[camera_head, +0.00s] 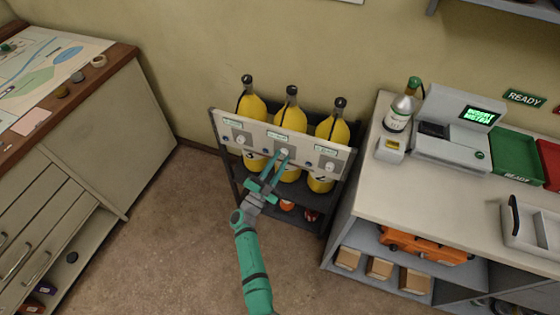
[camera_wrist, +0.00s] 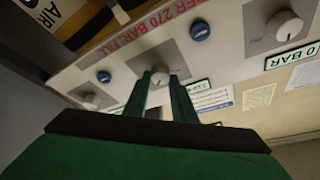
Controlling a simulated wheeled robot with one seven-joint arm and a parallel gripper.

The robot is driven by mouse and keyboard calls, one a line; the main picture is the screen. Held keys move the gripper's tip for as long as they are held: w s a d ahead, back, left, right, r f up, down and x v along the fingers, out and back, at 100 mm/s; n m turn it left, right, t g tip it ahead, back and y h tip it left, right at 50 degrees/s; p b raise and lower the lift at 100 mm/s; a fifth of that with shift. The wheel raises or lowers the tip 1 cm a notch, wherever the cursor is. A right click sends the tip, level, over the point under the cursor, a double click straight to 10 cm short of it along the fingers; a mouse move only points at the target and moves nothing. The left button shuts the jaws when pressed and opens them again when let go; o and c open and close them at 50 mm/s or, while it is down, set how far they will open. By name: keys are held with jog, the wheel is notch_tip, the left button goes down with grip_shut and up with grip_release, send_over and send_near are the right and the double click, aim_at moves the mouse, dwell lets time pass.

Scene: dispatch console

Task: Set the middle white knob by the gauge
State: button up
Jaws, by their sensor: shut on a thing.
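The middle white knob (camera_wrist: 160,76) sits on a grey plate on the pale panel (camera_wrist: 225,55). In the wrist view my gripper (camera_wrist: 161,85) has its two green fingers on either side of this knob, shut on it. In the head view my gripper (camera_head: 282,156) reaches up to the middle of the panel (camera_head: 258,131), and the fingers partly hide the knob (camera_head: 284,152). Another white knob (camera_wrist: 284,25) is at the upper right of the wrist view, and one more (camera_wrist: 91,102) at the lower left. The gauge's reading cannot be made out.
Yellow cylinders (camera_head: 292,118) stand in the dark rack behind the panel. Blue buttons (camera_wrist: 200,32) sit between the knobs. A counter (camera_head: 365,195) with a device (camera_head: 452,130) and a bottle (camera_head: 399,113) stands at right. A cabinet (camera_head: 90,140) stands at left. The floor (camera_head: 160,240) between is clear.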

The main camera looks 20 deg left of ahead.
jog(key=shift+a+m+g+h, duration=0.1)
jog(key=shift+m+g+h, duration=0.45)
jog(key=shift+m, duration=1.05)
jog(key=o, duration=1.1)
jog(key=shift+r, duration=0.1)
jog(key=shift+c, duration=0.2)
jog(key=shift+s, duration=0.15)
jog(key=v, duration=1)
jog(key=shift+s+f, duration=0.2)
jog(key=shift+s, duration=0.05)
